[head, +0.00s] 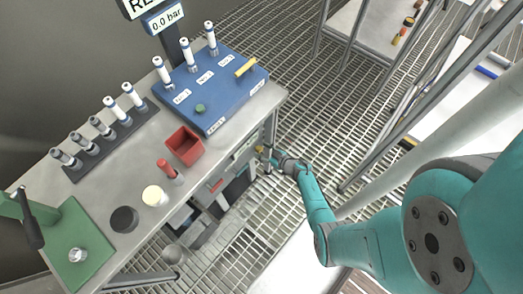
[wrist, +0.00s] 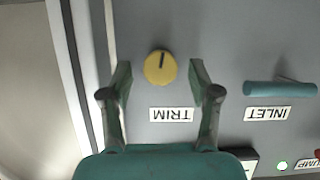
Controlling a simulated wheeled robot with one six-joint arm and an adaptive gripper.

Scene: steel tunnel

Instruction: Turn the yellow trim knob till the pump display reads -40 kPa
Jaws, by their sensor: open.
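The yellow trim knob (wrist: 159,67) is round with a dark pointer line, on a grey panel. The line points to the top of the wrist view. An upside-down TRIM label (wrist: 172,114) sits below it. My gripper (wrist: 160,72) is open, with one green finger on each side of the knob and a visible gap on both sides. In the head view my gripper (head: 270,154) is at the front side of the bench, by its right end. No kPa reading of the pump display is legible in either view.
A teal handle (wrist: 280,88) above an INLET label is right of the knob. A lit lamp (wrist: 281,165) and a partly cut-off PUMP label (wrist: 313,162) are at the lower right. The bench top (head: 226,140) carries a red bin (head: 185,146) and a blue board (head: 215,90).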

